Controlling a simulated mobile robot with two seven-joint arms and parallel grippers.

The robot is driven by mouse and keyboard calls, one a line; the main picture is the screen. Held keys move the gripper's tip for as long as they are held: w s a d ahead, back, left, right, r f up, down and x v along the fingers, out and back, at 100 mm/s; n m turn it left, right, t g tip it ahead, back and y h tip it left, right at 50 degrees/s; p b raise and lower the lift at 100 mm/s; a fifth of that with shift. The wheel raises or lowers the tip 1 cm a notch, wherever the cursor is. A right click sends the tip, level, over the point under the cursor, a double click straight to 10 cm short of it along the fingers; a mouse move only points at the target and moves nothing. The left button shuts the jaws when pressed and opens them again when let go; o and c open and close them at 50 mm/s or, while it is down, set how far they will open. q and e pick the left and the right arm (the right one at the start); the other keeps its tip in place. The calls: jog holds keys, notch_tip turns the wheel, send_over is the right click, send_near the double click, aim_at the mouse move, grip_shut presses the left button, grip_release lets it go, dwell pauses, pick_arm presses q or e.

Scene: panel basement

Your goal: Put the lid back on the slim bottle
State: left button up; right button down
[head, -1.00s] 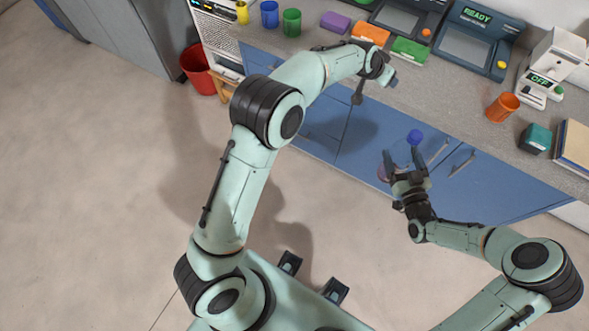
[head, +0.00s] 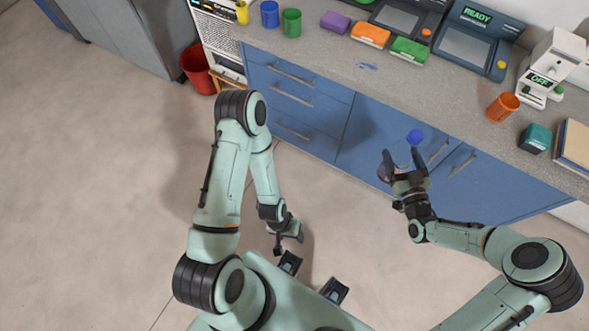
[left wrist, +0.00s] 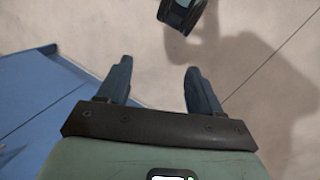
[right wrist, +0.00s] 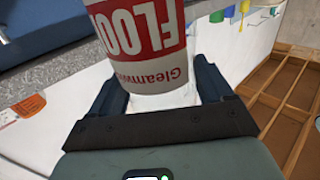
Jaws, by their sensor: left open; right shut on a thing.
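The white bottle with a red "FLOO…" label (right wrist: 140,35) is between my right gripper's fingers in the right wrist view. Its top end and base are out of sight there. My right gripper (head: 403,158) is shut on it in front of the blue cabinets. A small round bright-blue thing (head: 415,136) shows by its fingertips; I cannot tell whether it is the lid on the bottle. My left gripper (head: 290,230) is open and empty, low over the floor near my base; its spread fingers (left wrist: 160,85) show in the left wrist view.
A small blue thing (head: 367,66) lies on the grey counter (head: 320,60); its shape is unclear. Purple, orange (head: 370,34) and green blocks, several cups and machines stand along the back. An orange cup (head: 502,107) is at the right. The front counter strip is mostly clear.

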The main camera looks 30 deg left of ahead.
pick_arm(q)
jog(key=s, duration=0.1)
jog(key=s+d, duration=0.1)
jog(key=s, duration=0.1)
jog(key=shift+s+d+r+g, duration=0.1)
jog(key=shift+d+r+g, duration=0.1)
jog(key=shift+r+g, duration=0.1)
pick_arm(e)
jog(key=shift+r, duration=0.1)
